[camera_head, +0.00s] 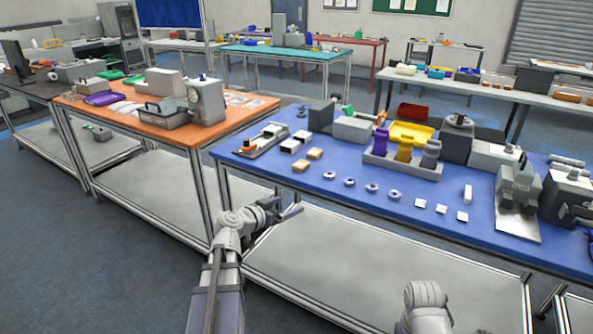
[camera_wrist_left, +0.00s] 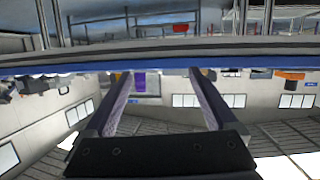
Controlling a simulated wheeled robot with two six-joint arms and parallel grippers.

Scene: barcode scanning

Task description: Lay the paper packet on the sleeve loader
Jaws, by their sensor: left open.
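Two small tan blocks, which may be paper packets, lie on the blue table; the nearer tan block (camera_head: 300,166) is beside the other tan block (camera_head: 314,153). A flat grey device with an orange part (camera_head: 264,142) lies at the table's left end; I cannot tell for certain whether it is the sleeve loader. My left gripper (camera_head: 291,207) is open and empty, in front of the blue table's near left edge and apart from the objects. In the left wrist view its two fingers (camera_wrist_left: 160,78) stand apart with nothing between them. My right gripper is out of view.
The blue table (camera_head: 300,190) also holds small rings (camera_head: 349,182), white squares (camera_head: 441,209), a grey bottle rack (camera_head: 400,168), a yellow bin (camera_head: 411,132) and grey machines at the right. An orange table (camera_head: 225,128) with devices stands to the left.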

